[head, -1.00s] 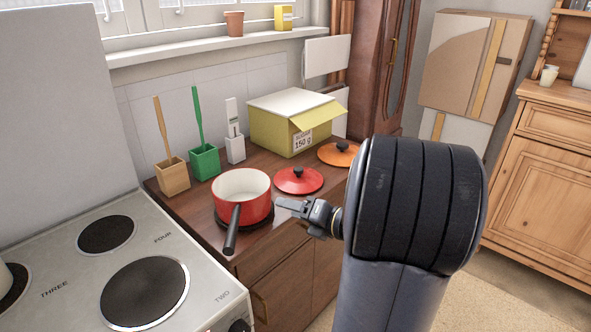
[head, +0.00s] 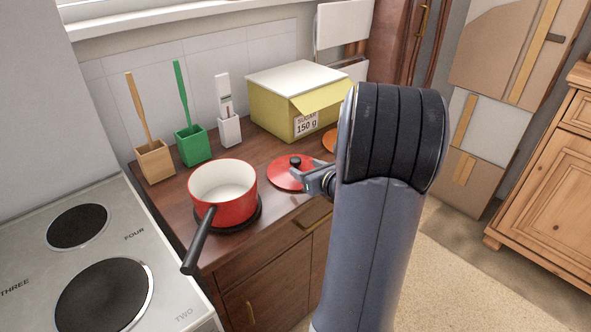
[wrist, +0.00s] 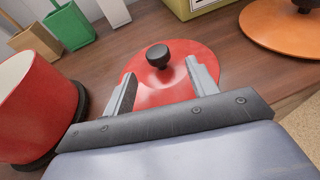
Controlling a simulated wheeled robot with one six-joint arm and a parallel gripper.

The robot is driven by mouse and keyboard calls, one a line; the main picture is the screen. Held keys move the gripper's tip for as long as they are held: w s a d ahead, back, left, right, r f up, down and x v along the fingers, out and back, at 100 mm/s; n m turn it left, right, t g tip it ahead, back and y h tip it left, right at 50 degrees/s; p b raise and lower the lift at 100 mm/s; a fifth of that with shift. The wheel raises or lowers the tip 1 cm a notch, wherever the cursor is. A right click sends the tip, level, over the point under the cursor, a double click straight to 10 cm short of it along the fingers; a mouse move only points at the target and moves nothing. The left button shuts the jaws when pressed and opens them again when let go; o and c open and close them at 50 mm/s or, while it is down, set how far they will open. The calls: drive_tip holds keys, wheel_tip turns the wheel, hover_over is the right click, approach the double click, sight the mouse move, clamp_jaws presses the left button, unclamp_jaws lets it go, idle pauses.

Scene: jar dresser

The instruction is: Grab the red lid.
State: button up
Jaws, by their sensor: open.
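The red lid (head: 285,173) with a black knob lies flat on the brown counter, to the right of the red pot. It also shows in the wrist view (wrist: 172,88), with its black knob (wrist: 158,56) beyond and between my fingertips. My gripper (head: 300,172) is open and empty, at the lid's near right side. In the wrist view my gripper (wrist: 160,82) has its two fingers spread over the lid; I cannot tell whether they touch it. Part of the lid is hidden behind my gripper.
The red pot (head: 232,207) stands on a dark trivet, close to the left finger in the wrist view. An orange lid (wrist: 285,30) lies to the right. A yellow sugar box (head: 275,110) stands behind. Several holders and a stove (head: 150,285) are at left.

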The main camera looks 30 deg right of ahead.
sight(296, 160)
drive_tip(key=shift+r+p+x, duration=0.15)
drive_tip(key=shift+r+x, duration=0.1)
drive_tip(key=shift+x, duration=1.3)
drive_tip(key=shift+r+p+x, duration=0.15)
drive_tip(key=shift+r+x, duration=0.05)
drive_tip(key=shift+x, duration=1.4)
drive_tip(key=shift+w, duration=0.15)
drive_tip(key=shift+c, duration=0.2)
drive_tip(key=c, duration=1.1)
